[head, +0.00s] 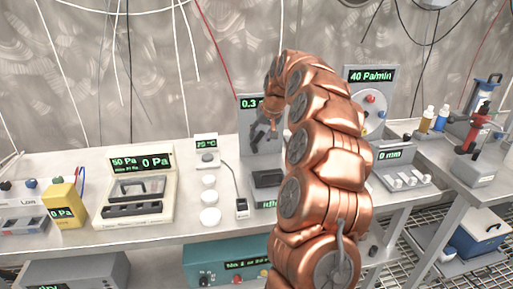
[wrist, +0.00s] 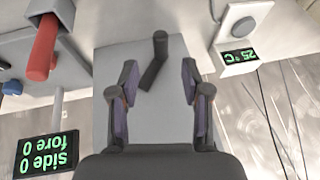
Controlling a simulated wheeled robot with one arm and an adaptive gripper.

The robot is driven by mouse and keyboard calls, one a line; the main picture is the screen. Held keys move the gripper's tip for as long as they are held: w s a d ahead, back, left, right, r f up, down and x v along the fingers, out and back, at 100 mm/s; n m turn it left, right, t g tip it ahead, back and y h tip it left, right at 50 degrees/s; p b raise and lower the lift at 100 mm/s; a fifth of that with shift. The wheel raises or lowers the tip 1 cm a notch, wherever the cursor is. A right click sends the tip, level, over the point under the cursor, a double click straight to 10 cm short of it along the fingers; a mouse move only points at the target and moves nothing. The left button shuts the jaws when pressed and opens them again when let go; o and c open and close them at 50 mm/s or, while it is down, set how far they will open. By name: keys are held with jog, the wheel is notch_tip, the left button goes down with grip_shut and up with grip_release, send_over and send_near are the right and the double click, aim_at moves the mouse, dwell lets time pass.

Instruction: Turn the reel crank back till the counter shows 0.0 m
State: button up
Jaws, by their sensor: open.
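The reel's grey upright panel (head: 262,150) stands on the bench at the middle of the head view. Its counter (head: 250,103) reads "0.3"; the rest of that line is hidden by my arm. My gripper (head: 266,132) is in front of this panel. In the wrist view my gripper (wrist: 158,85) is open, with one finger on each side. A dark crank (wrist: 154,62) shows between the fingers, against the grey panel (wrist: 175,60). Gaps show on both sides of the crank, and I cannot see any contact. The reel itself is not clearly visible.
A "25 °C" box (head: 206,148) and white discs (head: 209,198) stand to the left. A "40 Pa/min" panel (head: 370,75) stands to the right. In the wrist view, a red handle (wrist: 43,48) and a "side 0 fore 0" display (wrist: 45,153) are at the left.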

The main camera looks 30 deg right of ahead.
aim_at(255, 147)
jog(key=x, duration=0.7)
jog(key=shift+s+a, duration=0.1)
jog(key=shift+c, duration=0.4)
grip_shut()
